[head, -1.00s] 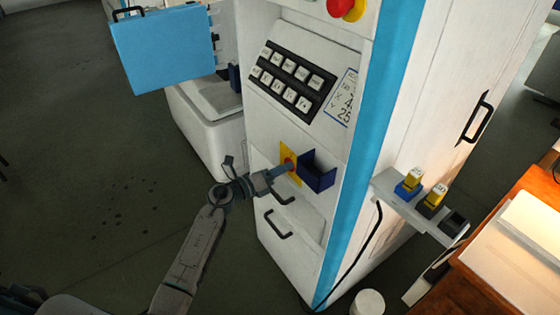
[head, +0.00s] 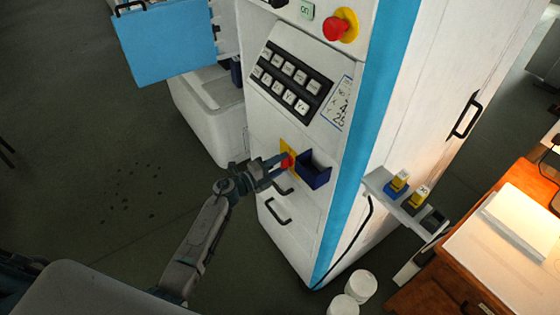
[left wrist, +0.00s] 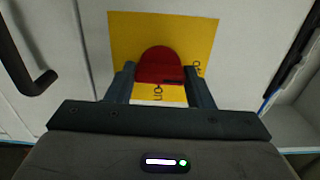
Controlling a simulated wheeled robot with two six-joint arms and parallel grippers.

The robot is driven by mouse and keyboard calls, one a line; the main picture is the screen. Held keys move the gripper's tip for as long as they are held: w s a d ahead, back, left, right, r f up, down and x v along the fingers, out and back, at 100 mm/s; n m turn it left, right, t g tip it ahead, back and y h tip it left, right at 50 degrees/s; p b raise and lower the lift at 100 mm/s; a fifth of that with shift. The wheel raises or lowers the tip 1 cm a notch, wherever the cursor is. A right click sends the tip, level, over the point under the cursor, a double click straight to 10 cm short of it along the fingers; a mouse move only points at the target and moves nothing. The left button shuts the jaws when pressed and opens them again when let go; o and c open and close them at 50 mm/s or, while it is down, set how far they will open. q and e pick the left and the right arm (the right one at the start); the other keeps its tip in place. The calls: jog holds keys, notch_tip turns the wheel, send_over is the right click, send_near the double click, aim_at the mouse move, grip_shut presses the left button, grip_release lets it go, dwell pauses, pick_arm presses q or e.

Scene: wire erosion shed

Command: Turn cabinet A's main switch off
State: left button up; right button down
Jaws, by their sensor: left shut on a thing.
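The main switch is a red rotary handle (left wrist: 160,66) on a yellow plate (left wrist: 205,42), with ON and OFF lettering partly readable in the left wrist view. In the head view the red handle (head: 288,161) shows small on the front of a white cabinet (head: 262,120) with a blue corner stripe. No letter naming the cabinet is readable. My left gripper (head: 281,162) is at the switch, its fingers on either side of the handle and shut on it. The handle's lower part is partly hidden by the gripper in the left wrist view. My right gripper is out of view.
A dark blue box (head: 314,174) sits just right of the switch. Black drawer handles (head: 278,211) lie below it. A keypad (head: 290,80) and a red emergency button (head: 337,29) are above. A shelf (head: 378,184) juts from the cabinet's side. Floor to the left is clear.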

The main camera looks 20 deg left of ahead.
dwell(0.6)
pick_arm(q)
jog(key=o, duration=1)
jog(key=b+v, duration=0.3)
jog(key=v, duration=0.8)
jog(key=shift+w, duration=0.1)
